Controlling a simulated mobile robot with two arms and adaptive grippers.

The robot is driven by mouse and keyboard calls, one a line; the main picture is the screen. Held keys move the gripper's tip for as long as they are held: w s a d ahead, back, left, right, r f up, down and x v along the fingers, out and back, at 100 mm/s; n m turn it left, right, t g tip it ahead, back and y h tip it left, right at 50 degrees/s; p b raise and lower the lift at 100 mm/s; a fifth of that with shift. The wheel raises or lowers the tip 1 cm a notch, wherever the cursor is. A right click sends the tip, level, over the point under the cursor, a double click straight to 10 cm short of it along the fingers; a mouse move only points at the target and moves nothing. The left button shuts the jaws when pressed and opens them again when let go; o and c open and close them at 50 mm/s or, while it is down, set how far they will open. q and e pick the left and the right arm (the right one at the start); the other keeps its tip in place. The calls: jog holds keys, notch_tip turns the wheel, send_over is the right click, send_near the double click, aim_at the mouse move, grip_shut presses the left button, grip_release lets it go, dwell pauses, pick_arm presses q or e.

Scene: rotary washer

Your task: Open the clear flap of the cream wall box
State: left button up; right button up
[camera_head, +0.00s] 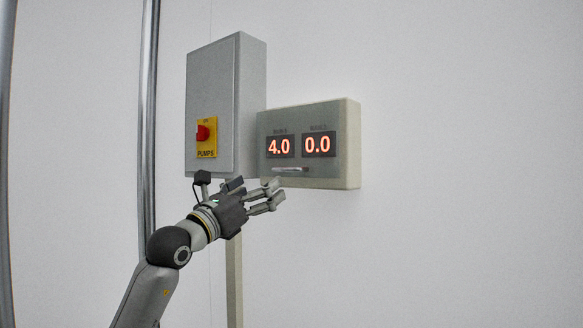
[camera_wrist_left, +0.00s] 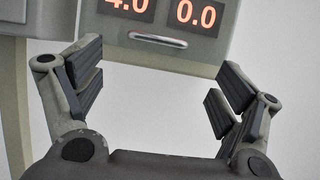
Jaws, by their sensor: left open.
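The cream wall box (camera_head: 347,165) has two lit red displays reading 4.0 and 0.0. A light bar handle (camera_head: 290,169) sits low on its front, below the displays; it also shows in the left wrist view (camera_wrist_left: 160,41). The clear flap itself is hard to make out, and I cannot tell its edges. My left gripper (camera_head: 277,192) is open and empty, just below and in front of the box. In the left wrist view its fingers (camera_wrist_left: 155,80) are spread wide, with the handle beyond and between them, apart from both. My right gripper is not in view.
A grey cabinet (camera_head: 222,75) with a yellow plate and red knob (camera_head: 203,133) labelled PUMPS adjoins the box on the left. A vertical conduit (camera_head: 234,270) runs below it. Metal poles (camera_head: 149,90) stand farther left. The wall right of the box is clear.

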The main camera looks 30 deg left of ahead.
aim_at(284, 170)
pick_arm(q)
jog(key=p+x, duration=0.5)
jog(key=x, duration=0.4)
jog(key=shift+w+a+r+p, duration=0.15)
jog(key=shift+w+p, duration=0.1)
jog(key=shift+p, duration=0.15)
jog(key=shift+w, duration=0.55)
jog(key=shift+c, duration=0.3)
